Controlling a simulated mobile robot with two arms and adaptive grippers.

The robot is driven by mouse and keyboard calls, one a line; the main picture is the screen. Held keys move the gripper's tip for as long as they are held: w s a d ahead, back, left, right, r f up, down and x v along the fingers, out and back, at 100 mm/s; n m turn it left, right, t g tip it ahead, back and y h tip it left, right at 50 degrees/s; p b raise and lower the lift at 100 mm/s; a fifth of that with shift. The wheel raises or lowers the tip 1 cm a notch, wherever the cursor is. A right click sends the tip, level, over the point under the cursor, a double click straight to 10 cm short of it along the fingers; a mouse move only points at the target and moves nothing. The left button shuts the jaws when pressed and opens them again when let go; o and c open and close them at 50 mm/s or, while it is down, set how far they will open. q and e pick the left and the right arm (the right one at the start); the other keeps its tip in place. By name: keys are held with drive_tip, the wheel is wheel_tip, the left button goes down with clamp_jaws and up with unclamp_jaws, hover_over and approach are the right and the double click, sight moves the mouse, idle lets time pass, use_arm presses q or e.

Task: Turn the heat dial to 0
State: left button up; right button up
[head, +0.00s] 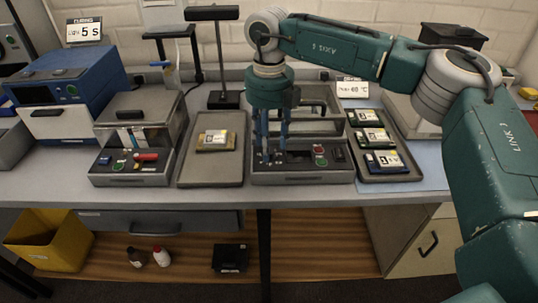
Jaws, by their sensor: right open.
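A grey bench machine (303,178) with a clear-sided box stands right of centre on the bench. Small dark parts lie around the fingertips. I cannot tell which is the heat dial, its setting, or whether the fingers touch it. My left gripper is not in view.
A tray (190,178) with one packet lies left of the machine, another tray (403,176) with several packets right. A second grey machine (130,178) and a blue unit (66,82) stand farther left. A sign reading 60 (352,89) stands behind. A yellow bin (50,240) sits below.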

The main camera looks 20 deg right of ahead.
drive_tip(key=shift+s+f, duration=0.1)
drive_tip(key=shift+f, duration=0.65)
drive_tip(key=c, duration=0.6)
clamp_jaws()
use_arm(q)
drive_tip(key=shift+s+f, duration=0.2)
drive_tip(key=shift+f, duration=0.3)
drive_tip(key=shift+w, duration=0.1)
